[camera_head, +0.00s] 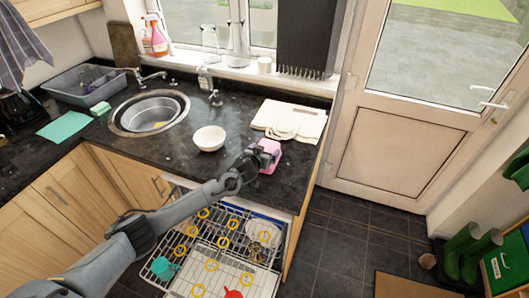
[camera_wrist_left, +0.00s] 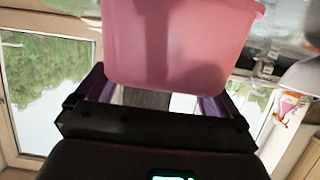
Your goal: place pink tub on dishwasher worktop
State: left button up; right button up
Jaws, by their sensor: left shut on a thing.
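The pink tub (camera_head: 269,153) is at the front right of the dark worktop (camera_head: 285,185), above the open dishwasher (camera_head: 225,245). My left gripper (camera_head: 257,160) is shut on the tub. In the left wrist view the tub (camera_wrist_left: 180,45) fills the top middle, between the purple-edged fingers of the gripper (camera_wrist_left: 160,95). The gripper and wrist cover part of the tub in the head view. I cannot tell whether its base touches the worktop. My right gripper is not in view.
A white bowl (camera_head: 209,138) stands left of the tub. The sink (camera_head: 149,112) is further left. The dishwasher racks are pulled out below, holding dishes. Bare worktop shows around the tub.

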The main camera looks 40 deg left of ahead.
pick_arm(q)
jog(key=shift+f, duration=0.5)
jog(key=shift+f, duration=0.15)
jog(key=o, duration=0.7)
jog(key=shift+c, duration=0.2)
